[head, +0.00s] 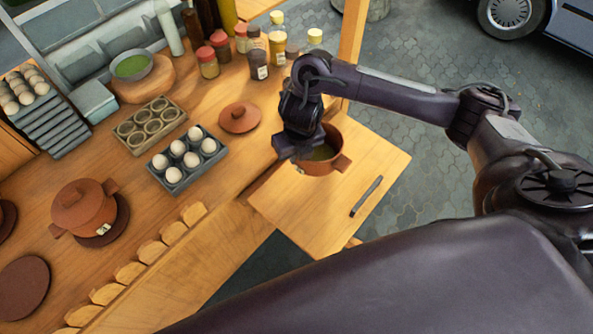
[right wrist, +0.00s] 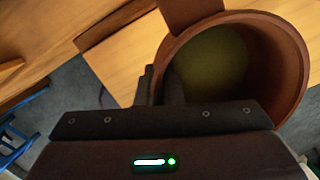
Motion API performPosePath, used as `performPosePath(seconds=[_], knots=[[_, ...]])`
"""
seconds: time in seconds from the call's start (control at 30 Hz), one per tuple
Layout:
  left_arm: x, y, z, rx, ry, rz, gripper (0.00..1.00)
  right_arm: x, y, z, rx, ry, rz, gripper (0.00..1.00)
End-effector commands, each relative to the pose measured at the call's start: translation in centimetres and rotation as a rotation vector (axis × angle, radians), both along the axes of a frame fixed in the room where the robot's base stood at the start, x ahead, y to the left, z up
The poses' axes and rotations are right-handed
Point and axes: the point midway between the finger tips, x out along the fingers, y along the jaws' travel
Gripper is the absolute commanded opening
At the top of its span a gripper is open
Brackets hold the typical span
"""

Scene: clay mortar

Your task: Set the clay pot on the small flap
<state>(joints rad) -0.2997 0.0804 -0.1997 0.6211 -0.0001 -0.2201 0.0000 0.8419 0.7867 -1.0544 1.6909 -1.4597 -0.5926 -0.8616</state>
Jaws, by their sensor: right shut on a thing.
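The clay pot (head: 327,162) is an open reddish-brown pot with side handles and greenish contents. My right gripper (head: 301,153) is shut on its near-left wall, with a finger inside the rim. The right wrist view shows the pot (right wrist: 292,75) large beside the dark fingers (right wrist: 163,88). The small flap (head: 335,210) is a light wooden board at the counter's right end. The pot looks upright over the flap's upper part; whether its base touches the wood is hidden. My left gripper is not in view.
A loose clay lid (head: 238,117) lies on the counter left of the pot. An egg tray (head: 187,160), seasoning jars (head: 258,62) and a second, lidded pot (head: 84,208) stand further left. The flap's lower part is clear.

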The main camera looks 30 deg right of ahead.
Motion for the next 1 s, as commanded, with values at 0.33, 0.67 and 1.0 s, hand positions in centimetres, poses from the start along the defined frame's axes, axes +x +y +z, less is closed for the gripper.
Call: performPosePath(seconds=[0.33, 0.67, 1.0], knots=[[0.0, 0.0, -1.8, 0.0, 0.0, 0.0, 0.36, 0.0, 0.0, -3.3, 0.0, -0.002, -0.001, 0.0], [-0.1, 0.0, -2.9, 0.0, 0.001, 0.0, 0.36, 0.1, -0.1, -6.3, -0.001, -0.004, -0.001, 0.0], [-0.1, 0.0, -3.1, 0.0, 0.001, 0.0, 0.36, 0.0, 0.0, -6.6, -0.001, -0.001, 0.0, 0.13]])
